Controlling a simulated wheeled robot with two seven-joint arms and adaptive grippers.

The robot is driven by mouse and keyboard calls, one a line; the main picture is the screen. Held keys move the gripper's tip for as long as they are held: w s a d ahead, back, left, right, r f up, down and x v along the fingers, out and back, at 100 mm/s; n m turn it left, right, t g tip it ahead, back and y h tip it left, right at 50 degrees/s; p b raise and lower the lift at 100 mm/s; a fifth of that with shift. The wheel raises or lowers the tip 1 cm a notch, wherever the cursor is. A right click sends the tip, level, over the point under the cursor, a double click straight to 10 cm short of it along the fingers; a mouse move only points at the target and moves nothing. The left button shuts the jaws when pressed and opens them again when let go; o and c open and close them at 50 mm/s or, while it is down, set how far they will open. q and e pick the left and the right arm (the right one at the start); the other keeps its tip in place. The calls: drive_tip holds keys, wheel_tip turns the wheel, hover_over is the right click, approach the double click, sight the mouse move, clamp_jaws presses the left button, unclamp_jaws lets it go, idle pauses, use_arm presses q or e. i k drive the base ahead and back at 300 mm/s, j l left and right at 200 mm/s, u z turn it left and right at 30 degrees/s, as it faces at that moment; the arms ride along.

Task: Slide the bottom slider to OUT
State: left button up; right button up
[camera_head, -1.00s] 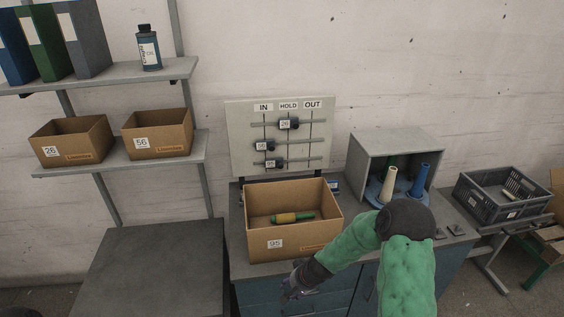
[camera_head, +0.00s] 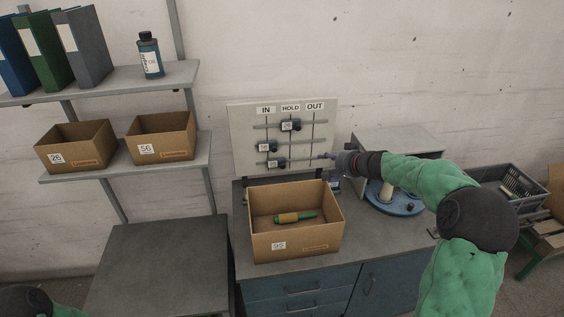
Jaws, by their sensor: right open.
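The slider board (camera_head: 240,111) stands at the back of the bench, with columns marked IN, HOLD and OUT. The bottom slider (camera_head: 278,163), with a small white label, sits on the lowest rail near the IN side, slightly right of the middle slider (camera_head: 267,146). The top slider (camera_head: 290,125) is under HOLD. My right gripper (camera_head: 327,156) is open at the right edge of the board, near the lowest rail's right end. It is apart from the bottom slider, and its fingers are small and hard to make out. My left gripper is out of view.
An open cardboard box (camera_head: 310,248) holding a green and yellow piece stands before the board. Behind my right arm are a grey cabinet (camera_head: 397,140) and a blue round base (camera_head: 409,208). A dark crate (camera_head: 530,203) is at right. Shelves are at left.

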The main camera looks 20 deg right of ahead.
sight(280, 163)
drive_tip(key=i, duration=0.85)
